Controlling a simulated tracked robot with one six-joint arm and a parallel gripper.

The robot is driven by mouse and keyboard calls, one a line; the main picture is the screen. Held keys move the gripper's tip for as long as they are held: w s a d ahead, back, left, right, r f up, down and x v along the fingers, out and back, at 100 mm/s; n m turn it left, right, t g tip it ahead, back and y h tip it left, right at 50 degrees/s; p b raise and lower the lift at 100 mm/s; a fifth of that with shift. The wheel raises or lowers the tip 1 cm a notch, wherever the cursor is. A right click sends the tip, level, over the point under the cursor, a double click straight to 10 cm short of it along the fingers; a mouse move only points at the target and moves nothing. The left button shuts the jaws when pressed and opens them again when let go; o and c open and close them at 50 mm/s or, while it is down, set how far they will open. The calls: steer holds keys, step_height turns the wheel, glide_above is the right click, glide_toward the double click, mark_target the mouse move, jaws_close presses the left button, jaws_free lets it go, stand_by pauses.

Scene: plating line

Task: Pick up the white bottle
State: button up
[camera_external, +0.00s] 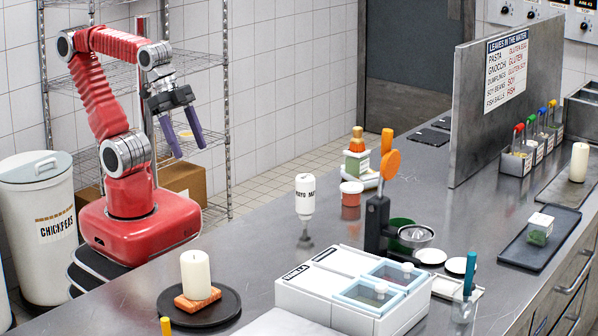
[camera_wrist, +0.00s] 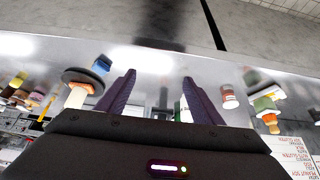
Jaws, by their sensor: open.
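The white bottle (camera_external: 305,192) has dark lettering on its side and stands on the steel counter, its narrow end down, near the left edge. My gripper (camera_external: 188,150) is raised left of the counter, well apart from the bottle. Its two purple fingers are spread, with nothing between them. In the wrist view my gripper (camera_wrist: 159,77) also shows open.
A candle (camera_external: 195,272) on a dark round plate (camera_external: 228,303) stands at the front left. A white box (camera_external: 310,296) is in front of the bottle. A red jar (camera_external: 351,200), an orange-topped bottle (camera_external: 357,150) and a dark stand (camera_external: 377,225) are to its right.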

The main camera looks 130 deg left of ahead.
steer(key=w+d+r+t+h, duration=0.1)
steer(key=w+t, duration=0.1)
steer(key=w, duration=0.5)
steer(key=w+d+r+t, duration=0.1)
steer(key=w+d+t, duration=0.1)
steer(key=w, duration=0.5)
steer(key=n+t+y, duration=0.6)
steer(key=y, duration=0.4)
glide_above(301, 190)
steer(key=s, duration=0.4)
step_height(301, 190, down, 13)
steer(key=shift+w+a+r, duration=0.15)
steer(key=shift+w+a, duration=0.05)
steer(key=shift+a, duration=0.05)
steer(key=shift+x, duration=1.3)
